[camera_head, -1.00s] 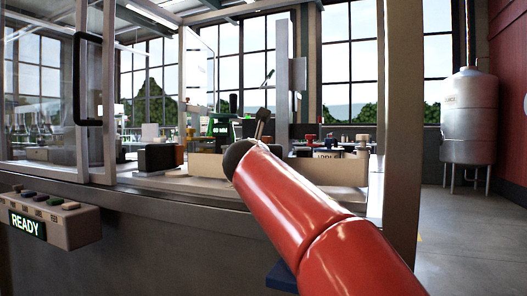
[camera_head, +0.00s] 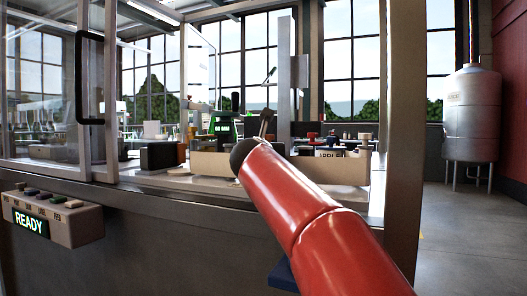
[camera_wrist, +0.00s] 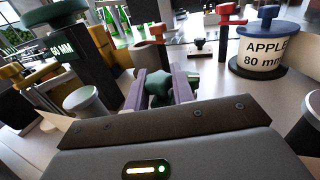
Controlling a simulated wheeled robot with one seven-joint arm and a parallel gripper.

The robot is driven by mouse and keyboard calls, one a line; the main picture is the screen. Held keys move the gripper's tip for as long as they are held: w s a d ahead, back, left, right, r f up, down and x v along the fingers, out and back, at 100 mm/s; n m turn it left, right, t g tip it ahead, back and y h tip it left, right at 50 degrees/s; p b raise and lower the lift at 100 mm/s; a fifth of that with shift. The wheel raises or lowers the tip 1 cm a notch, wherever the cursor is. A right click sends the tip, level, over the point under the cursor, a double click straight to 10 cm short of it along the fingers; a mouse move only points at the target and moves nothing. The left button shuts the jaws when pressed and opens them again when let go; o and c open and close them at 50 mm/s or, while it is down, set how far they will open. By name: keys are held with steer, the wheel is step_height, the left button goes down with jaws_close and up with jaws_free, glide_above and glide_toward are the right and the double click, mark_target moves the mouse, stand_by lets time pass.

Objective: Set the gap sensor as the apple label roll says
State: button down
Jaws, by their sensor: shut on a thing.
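The apple label roll (camera_wrist: 262,52) stands at the upper right of the wrist view, white with a blue top, and reads "APPLE 80 mm". The gap sensor's dark post (camera_wrist: 92,70) is at the left, with a green display (camera_wrist: 62,52) that seems to read 60 MM. A display also glows green in the head view (camera_head: 222,127). My gripper (camera_wrist: 160,92) has its two purple fingers around a dark green star-shaped knob (camera_wrist: 158,84) and is shut on it. In the head view my red arm hides most of the gripper.
Red-handled parts (camera_wrist: 228,18) stand beyond the gripper, left of the roll. A grey-topped cylinder (camera_wrist: 86,102) is close on the left. In the head view a low beige wall (camera_head: 210,165) edges the work area, and a control panel (camera_head: 55,215) reads READY.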

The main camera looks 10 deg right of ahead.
steer(key=shift+w+a+r+p, duration=0.1)
steer(key=shift+w+a+p, duration=0.35)
steer(key=shift+a, duration=0.25)
steer(key=shift+w+a+p, duration=0.3)
steer(key=shift+w+a, duration=0.25)
steer(key=shift+a, duration=0.15)
steer(key=c, duration=1.2)
jaws_free()
steer(key=shift+o, duration=0.2)
